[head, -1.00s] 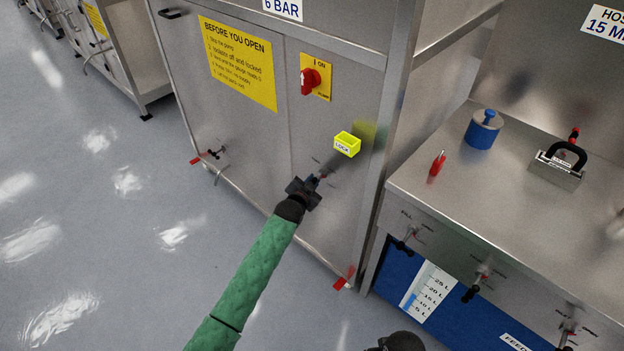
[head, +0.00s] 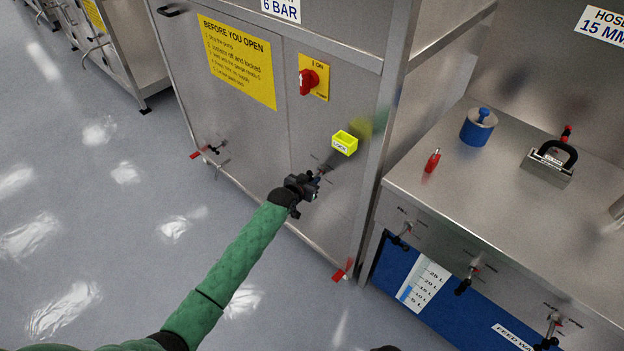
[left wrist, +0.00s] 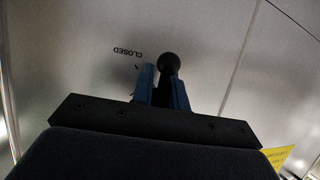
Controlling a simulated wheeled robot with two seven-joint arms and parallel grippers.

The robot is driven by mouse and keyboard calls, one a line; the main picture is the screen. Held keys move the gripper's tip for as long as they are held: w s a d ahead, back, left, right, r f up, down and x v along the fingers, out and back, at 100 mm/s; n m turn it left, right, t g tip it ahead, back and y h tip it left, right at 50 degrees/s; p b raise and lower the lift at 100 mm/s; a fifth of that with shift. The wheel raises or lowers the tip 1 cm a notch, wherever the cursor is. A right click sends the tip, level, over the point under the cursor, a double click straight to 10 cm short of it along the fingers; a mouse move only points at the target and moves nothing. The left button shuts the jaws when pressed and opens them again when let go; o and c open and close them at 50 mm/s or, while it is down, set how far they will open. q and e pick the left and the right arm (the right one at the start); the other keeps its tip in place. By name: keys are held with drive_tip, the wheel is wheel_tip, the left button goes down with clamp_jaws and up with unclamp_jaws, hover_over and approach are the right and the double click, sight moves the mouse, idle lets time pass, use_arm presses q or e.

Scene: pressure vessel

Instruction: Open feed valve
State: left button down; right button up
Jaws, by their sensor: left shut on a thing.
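The feed valve's handle, seen as a black ball knob (left wrist: 168,62), sticks up between the blue fingers in the left wrist view. An upside-down CLOSED mark (left wrist: 128,52) is on the steel panel just left of the fingers. In the head view my left gripper (head: 314,182) is at the lower front of the steel cabinet (head: 240,140), below the yellow LOCK box (head: 344,143). It is shut on the valve handle. The gripper hides most of the handle, and its exact angle is hard to tell.
A red rotary switch (head: 308,82) is above the LOCK box. Other small valves (head: 210,151) (head: 342,271) sit low on the cabinet. Floor at left is clear.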

use_arm(q)
drive_tip(key=shift+w+a+r, duration=0.15)
drive_tip(key=shift+r, duration=0.1)
drive_tip(key=c, duration=1.5)
unclamp_jaws()
drive_tip(key=shift+o, duration=0.2)
drive_tip(key=shift+f, duration=0.15)
drive_tip(key=shift+s, duration=0.2)
